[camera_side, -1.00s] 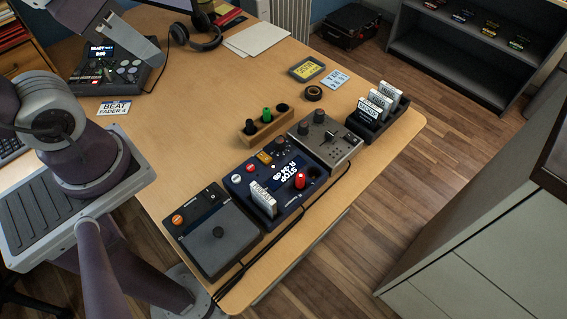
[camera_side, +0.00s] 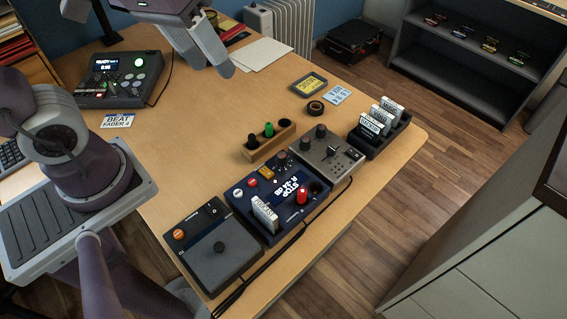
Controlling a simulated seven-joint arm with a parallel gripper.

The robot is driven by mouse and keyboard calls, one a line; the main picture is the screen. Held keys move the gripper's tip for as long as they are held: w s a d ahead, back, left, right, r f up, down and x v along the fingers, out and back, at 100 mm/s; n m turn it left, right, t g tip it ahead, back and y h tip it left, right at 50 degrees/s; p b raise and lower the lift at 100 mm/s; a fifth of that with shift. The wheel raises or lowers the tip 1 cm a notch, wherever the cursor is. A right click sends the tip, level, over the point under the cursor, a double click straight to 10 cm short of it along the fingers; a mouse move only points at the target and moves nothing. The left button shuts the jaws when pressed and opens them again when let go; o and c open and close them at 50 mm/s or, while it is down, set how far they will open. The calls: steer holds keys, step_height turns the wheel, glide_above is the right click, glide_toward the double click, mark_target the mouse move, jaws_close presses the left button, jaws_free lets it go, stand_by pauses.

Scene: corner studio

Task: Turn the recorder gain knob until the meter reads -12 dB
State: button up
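The dark blue recorder (camera_side: 235,196) lies on the desk between two other units. White text (camera_side: 291,193) on its top shows STOP and a line that looks like R -34 dB, upside-down and small. A red knob (camera_side: 302,195) stands at its right side and a small dark knob (camera_side: 281,158) at its back corner; I cannot tell which is the gain knob. A white labelled cartridge (camera_side: 265,213) stands upright in its front. My gripper (camera_side: 210,67) hangs over the back of the desk, well away from the recorder. Its two fingers look apart, with nothing visible between them.
A grey pedal unit (camera_side: 205,265) sits left of the recorder, a grey mixer (camera_side: 335,165) right of it. A wooden holder (camera_side: 285,139) with knobs stands behind. A rack of cartridges (camera_side: 372,140) stands at the right. Black cables run along the front edge. The desk's middle is clear.

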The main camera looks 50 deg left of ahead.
steer(key=w+d+f+n+g, duration=0.2)
steer(key=w+f+n, duration=0.1)
steer(key=w+f, duration=0.55)
steer(key=n+g+y, duration=0.1)
steer(key=n+g, duration=0.1)
steer(key=n, duration=0.3)
glide_above(282, 154)
step_height(282, 154, down, 16)
steer(key=shift+d+f, duration=0.1)
step_height(282, 154, down, 8)
steer(key=shift+r, duration=0.1)
jaws_close()
